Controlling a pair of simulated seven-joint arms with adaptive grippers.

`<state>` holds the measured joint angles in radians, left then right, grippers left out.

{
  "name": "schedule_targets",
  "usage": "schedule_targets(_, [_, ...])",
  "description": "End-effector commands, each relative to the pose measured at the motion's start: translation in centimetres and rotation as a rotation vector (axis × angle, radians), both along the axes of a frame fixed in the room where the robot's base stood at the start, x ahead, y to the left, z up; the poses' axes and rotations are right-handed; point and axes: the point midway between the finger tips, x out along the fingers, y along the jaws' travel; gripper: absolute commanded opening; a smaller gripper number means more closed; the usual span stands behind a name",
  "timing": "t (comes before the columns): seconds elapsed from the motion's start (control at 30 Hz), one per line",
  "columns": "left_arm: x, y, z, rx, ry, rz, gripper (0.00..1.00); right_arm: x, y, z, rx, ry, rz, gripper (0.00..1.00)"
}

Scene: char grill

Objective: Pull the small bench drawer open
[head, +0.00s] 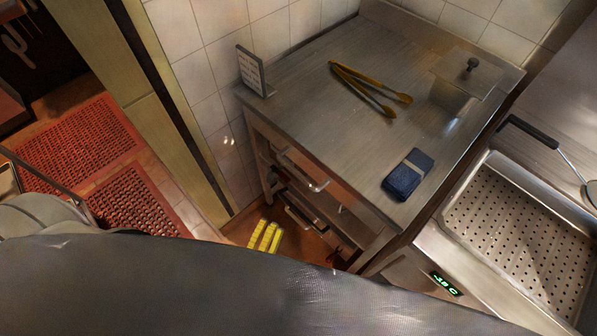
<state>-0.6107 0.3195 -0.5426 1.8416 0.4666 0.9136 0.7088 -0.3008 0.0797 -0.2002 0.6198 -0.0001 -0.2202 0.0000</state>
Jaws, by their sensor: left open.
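The small steel bench (300,75) stands against the tiled wall in the middle of the head view. Its upper drawer (298,166) is under the bench top, with a bright bar handle (318,187). Another bar handle (291,212) shows lower down on the same front. The drawer fronts look close to the frame, but the steep angle hides any small gap. My left gripper (42,188) shows only in part at the left edge, open and far from the drawer handles. My right gripper is not visible.
Tongs (365,87), a blue folded cloth (408,175) and a small sign (250,71) are on the bench top. A perforated steel pan (520,225) sits at right. Yellow striped pieces (265,236) are low by the bench. My dark arm link covers the bottom.

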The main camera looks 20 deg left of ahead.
Motion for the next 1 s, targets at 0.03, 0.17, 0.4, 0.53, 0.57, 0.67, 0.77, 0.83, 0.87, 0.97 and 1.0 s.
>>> schedule_targets(0.03, [0.0,0.0,-0.1,0.015,-0.003,0.002,0.38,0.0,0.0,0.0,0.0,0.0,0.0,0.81])
schedule_targets(0.17, [0.7,0.0,0.0,0.032,-0.008,0.004,0.38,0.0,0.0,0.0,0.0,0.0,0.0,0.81])
schedule_targets(0.4, [4.3,-0.5,0.8,0.029,-0.009,0.005,0.38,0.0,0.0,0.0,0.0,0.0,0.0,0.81])
schedule_targets(0.53, [6.6,-0.7,1.2,0.028,-0.009,0.006,0.38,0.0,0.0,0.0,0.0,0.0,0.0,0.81])
schedule_targets(0.57, [7.2,-0.8,1.3,0.028,-0.009,0.005,0.38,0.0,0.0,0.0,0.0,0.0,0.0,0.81])
schedule_targets(0.67, [9.0,-1.0,1.6,0.027,-0.009,0.005,0.38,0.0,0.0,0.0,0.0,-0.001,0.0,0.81])
schedule_targets(0.77, [10.7,-1.2,2.0,0.027,-0.008,0.005,0.38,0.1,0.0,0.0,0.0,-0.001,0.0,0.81])
schedule_targets(0.83, [11.9,-1.4,2.2,0.027,-0.009,0.004,0.38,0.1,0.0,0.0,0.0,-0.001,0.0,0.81])
schedule_targets(0.87, [12.3,-1.4,2.2,0.028,-0.008,0.004,0.38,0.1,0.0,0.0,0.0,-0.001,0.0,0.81])
schedule_targets(0.97, [13.7,-1.6,2.5,0.028,-0.007,0.004,0.38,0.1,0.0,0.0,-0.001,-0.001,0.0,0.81])
schedule_targets(1.0, [14.2,-1.6,2.6,0.027,-0.007,0.003,0.38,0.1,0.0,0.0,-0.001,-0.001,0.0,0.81])
